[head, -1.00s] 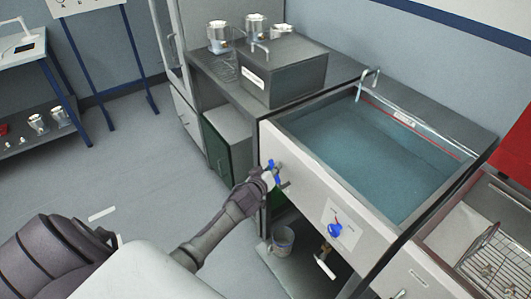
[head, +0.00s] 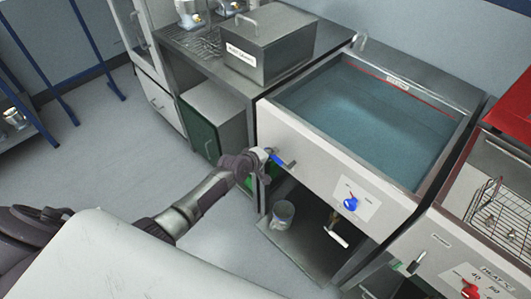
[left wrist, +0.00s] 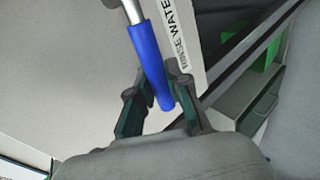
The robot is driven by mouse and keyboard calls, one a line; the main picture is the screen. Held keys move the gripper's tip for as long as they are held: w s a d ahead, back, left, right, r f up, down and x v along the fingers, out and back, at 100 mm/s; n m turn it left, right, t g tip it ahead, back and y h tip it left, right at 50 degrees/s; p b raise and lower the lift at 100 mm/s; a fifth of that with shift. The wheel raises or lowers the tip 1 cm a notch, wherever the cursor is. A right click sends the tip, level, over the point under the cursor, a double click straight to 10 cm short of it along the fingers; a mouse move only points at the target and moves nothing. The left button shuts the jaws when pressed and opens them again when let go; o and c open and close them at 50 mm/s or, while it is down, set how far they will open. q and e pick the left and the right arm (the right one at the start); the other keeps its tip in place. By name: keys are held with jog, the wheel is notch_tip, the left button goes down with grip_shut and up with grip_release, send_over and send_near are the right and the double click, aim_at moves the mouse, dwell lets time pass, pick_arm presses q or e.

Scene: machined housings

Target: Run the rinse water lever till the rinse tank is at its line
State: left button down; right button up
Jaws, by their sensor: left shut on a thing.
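The rinse tank (head: 418,190) is a steel basin holding blue-green water (head: 365,115). A red line (head: 420,101) runs along its back wall. The water surface lies close to that line, and I cannot tell the exact gap. The blue rinse water lever (head: 284,161) sticks out from the tank's front panel at its left end. My left gripper (head: 267,156) is at this lever. In the left wrist view, the blue lever (left wrist: 151,65) lies between the two fingers of the gripper (left wrist: 158,103), beside a label reading "RINSE WATE". My right gripper is out of view.
A blue knob (head: 351,203) sits on the same panel, right of the lever. A valve with a white handle (head: 339,239) and a bucket (head: 282,214) are below the tank. A lidded metal box (head: 265,45) stands on the left counter. A wire basket (head: 488,205) is at the right.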

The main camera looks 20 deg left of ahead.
pick_arm(q)
jog(key=shift+f+n+h+b, duration=0.3)
jog(key=shift+f+b, duration=0.15)
jog(key=shift+b, duration=0.1)
jog(key=c, duration=1.1)
grip_release()
jog(key=v, duration=1.2)
jog(key=shift+r, duration=0.2)
jog(key=shift+w+a, duration=0.1)
jog(key=shift+a, duration=0.05)
